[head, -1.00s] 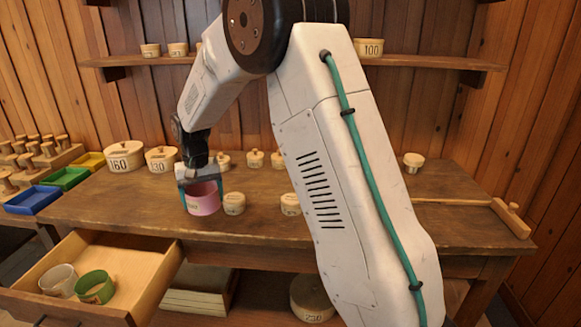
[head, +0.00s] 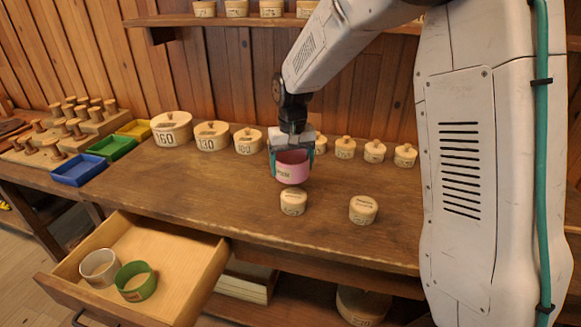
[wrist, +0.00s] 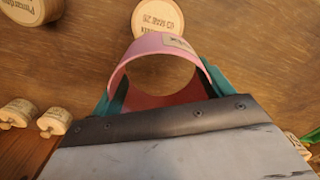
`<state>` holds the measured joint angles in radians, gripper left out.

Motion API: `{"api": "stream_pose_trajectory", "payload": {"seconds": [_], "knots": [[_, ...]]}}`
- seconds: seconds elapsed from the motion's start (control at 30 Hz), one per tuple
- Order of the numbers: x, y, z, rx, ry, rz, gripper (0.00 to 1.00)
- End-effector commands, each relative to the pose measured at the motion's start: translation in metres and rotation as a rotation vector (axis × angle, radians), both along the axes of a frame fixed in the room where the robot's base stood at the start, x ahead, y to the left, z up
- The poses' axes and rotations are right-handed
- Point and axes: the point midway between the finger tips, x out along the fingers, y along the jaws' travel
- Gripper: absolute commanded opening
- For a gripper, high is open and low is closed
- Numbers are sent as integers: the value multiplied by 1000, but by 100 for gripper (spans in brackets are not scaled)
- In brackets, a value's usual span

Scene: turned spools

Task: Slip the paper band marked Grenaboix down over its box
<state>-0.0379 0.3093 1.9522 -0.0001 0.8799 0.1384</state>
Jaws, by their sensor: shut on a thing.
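My gripper (head: 292,150) is shut on a pink paper band (head: 293,168), holding it upright, apparently above the table. The band's pale label is too small to read in the head view. Two lidded round boxes stand near the front: a left box (head: 293,203), just below the band in the picture, and a right box (head: 363,210). Their lid names are unreadable there. In the wrist view, the band (wrist: 150,46) is an open ring between teal fingers (wrist: 162,88); a box (wrist: 158,18) shows just beyond its rim, not inside it. Which box is Grenaboix I cannot tell.
Large numbered boxes (head: 171,129) and several small knobbed boxes (head: 375,151) line the back of the table (head: 190,190). Blue (head: 79,171), green and yellow trays are at the left. An open drawer (head: 188,262) holds a white band (head: 99,268) and a green band (head: 136,281).

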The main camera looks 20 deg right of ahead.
Motion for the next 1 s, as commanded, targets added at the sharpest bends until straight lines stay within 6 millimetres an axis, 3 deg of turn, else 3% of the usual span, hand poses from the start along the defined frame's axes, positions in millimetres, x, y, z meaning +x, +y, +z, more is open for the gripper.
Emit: {"api": "stream_pose_trajectory", "payload": {"seconds": [0.1, 0.2, 0.73, 1.0], "knots": [[-31, 8, 0, 0, 0, 89, 55], [-42, 11, -2, 0, -1, 125, 55], [-42, 10, -28, 0, 0, 127, 55], [-42, 10, -31, 0, 0, 127, 55]]}}
